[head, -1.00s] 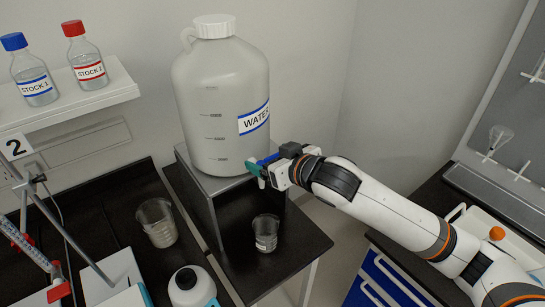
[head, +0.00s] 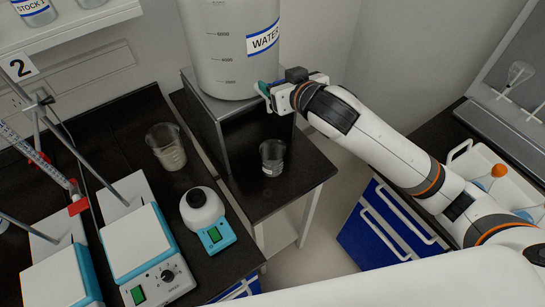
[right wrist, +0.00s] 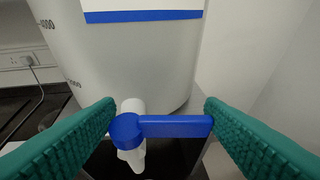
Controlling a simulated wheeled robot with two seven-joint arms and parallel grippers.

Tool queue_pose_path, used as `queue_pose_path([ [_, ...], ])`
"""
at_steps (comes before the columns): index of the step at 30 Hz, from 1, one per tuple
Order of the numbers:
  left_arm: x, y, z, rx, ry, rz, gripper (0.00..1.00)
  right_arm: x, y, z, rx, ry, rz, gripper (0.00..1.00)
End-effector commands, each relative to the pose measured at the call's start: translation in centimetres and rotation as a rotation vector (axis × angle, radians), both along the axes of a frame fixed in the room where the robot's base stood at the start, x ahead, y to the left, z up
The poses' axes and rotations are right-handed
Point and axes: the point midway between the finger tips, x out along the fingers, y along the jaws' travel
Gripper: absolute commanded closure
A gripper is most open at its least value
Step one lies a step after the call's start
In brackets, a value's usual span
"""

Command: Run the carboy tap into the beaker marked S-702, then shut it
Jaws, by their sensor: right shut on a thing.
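The white carboy (head: 222,50) labelled WATER stands on a grey stand (head: 207,98). In the right wrist view, its tap has a white spout (right wrist: 133,158) pointing down and a blue lever (right wrist: 178,127) lying level to the right. No stream of water shows. A small beaker (head: 272,157) with a white label stands on the black table below the tap; its marking is too small to read. My left gripper is out of view.
A larger beaker (head: 166,147) stands on the left bench, near a teal-and-white device (head: 215,236) with a round white top and hotplate stirrers (head: 140,240). A white tray (head: 480,160) with flasks is at right. My white arm link crosses the bottom right.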

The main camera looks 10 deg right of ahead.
Motion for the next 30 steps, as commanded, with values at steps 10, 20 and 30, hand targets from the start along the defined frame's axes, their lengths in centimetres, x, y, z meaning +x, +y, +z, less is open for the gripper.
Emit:
queue_pose_path([
  [10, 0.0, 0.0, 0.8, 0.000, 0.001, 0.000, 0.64, -0.4, 0.0, 0.0, -0.001, 0.002, -0.158, 0.58],
  [20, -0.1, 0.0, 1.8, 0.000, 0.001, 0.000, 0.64, -0.8, 0.5, 0.1, 0.005, 0.006, -0.308, 0.58],
  [30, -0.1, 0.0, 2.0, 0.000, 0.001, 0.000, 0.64, -1.1, 0.3, 0.0, -0.001, 0.001, -0.457, 0.58],
])
